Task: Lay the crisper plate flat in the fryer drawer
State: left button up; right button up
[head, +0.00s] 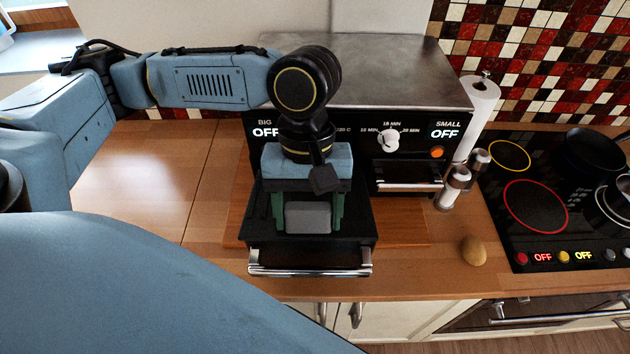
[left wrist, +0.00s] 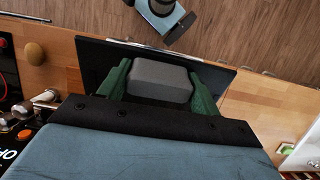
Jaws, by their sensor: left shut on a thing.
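The fryer drawer (head: 258,238) is pulled out of the front of the oven-like fryer; it is black with a chrome handle (head: 310,268). My left gripper (head: 308,212) points down over the drawer, its two green fingers shut on a grey block (head: 308,218). In the left wrist view the grey block (left wrist: 160,78) sits between the fingers (left wrist: 160,88), above a black surface. I cannot make out a separate crisper plate: the block may be its grip, and the dark surfaces blend together. Whether anything held rests on the drawer floor cannot be told.
The fryer (head: 350,75) stands on a wooden counter (head: 160,165), which is clear to the left. An egg-like brown object (head: 473,251), shakers (head: 455,187) and a paper roll (head: 480,110) are to the right, then a cooktop (head: 560,215) with pans.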

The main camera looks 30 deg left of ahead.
pick_arm(q)
jog(key=shift+w+f, duration=0.15)
jog(key=shift+f, duration=0.05)
jog(key=shift+w+a+f, duration=0.1)
jog(key=shift+f, duration=0.35)
jog(key=shift+w+a+f, duration=0.1)
jog(key=shift+w+f, duration=0.1)
jog(key=shift+f, duration=0.3)
jog(key=shift+w+a+f, duration=0.1)
jog(key=shift+w+f, duration=0.1)
jog(key=shift+f, duration=0.25)
jog(key=shift+w+a+f+g, duration=0.1)
jog(key=shift+w+f+g, duration=0.05)
jog(key=shift+f, duration=0.25)
jog(key=shift+w+a+f+g, duration=0.1)
jog(key=shift+w+f+g, duration=0.05)
jog(key=shift+f, duration=0.25)
pick_arm(e)
jog(key=shift+w, duration=0.3)
pick_arm(q)
jog(key=shift+f, duration=0.2)
jog(key=shift+w+f, duration=0.15)
jog(key=shift+f, duration=0.05)
jog(key=shift+a, duration=0.1)
